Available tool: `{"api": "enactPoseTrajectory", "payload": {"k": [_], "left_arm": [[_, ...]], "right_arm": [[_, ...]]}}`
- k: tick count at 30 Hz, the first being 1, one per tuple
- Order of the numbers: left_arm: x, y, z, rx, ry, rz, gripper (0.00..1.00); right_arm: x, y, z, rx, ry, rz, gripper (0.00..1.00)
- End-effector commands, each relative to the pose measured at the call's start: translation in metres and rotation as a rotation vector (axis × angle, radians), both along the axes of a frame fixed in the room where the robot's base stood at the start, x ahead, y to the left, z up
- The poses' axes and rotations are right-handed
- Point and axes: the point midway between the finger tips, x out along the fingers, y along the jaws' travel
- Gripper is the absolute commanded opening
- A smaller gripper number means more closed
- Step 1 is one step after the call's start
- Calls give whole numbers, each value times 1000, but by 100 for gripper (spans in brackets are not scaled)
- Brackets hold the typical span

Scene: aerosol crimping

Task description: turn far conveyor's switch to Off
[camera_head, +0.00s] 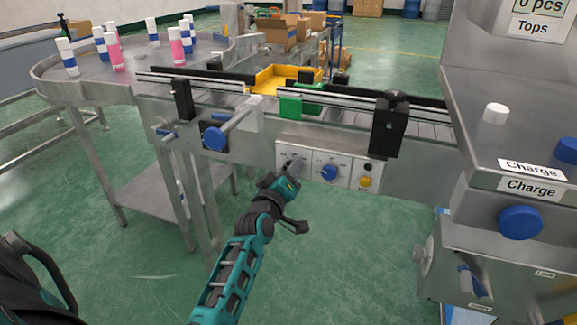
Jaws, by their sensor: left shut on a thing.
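The conveyor's control panel (312,159) is on the side of the far conveyor, below its rails. It carries a blue knob (328,172) in the middle and a yellow button (364,182) with a black one above it at the right. My left gripper (293,166) reaches the left end of the panel and is shut on the switch there. The gripper's fingers hide most of that switch, so its setting cannot be read. My right gripper is not in view.
A round steel table (85,88) at the back left bears several white, blue and pink cans. A blue handwheel (214,138) sticks out left of the panel. A steel machine with a Charge label (531,189) stands at the right. Green floor is open below.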

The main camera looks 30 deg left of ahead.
Motion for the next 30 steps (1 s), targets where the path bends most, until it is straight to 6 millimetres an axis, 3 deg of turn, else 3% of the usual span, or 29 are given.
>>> {"api": "enactPoseTrajectory", "payload": {"k": [9, 23, 24, 30], "left_arm": [[1, 0, 2, -97, -26, 0, 7], [1, 0, 2, -112, -31, 0, 7], [1, 0, 2, -112, -31, 0, 38], [0, 0, 1, -111, -30, 0, 57]], "right_arm": [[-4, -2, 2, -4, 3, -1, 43], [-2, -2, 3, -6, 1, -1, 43], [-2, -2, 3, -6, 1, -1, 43], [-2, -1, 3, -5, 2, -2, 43]]}}
